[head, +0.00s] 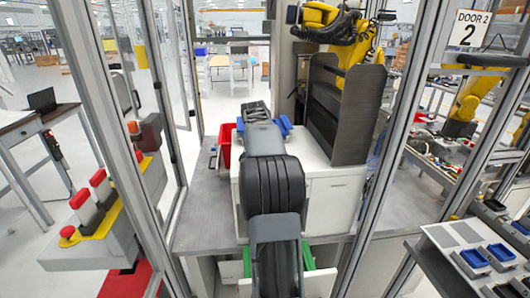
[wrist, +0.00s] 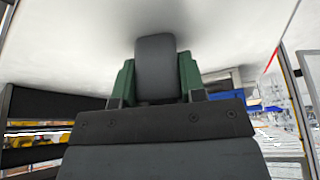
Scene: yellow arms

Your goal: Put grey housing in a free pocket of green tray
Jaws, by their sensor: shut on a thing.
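In the wrist view my gripper (wrist: 157,78) has green fingers on both sides of a dark grey block with rounded top corners, the grey housing (wrist: 155,62). The fingers are shut on it, and it stands up past their tips. Its lower end is hidden behind the gripper body. In the head view my dark arm runs up the middle and hides the gripper and the housing. Green edges (head: 308,256) show on both sides of my arm low in the head view; they may belong to the green tray, but its pockets are hidden.
A white cabinet (head: 333,205) stands behind my arm with a dark shelf unit (head: 345,112) on it. A red bin (head: 224,146) and a partly hidden blue bin (head: 285,125) are near the arm's far end. Metal posts (head: 395,130) flank the cell. Grey counter shows at left.

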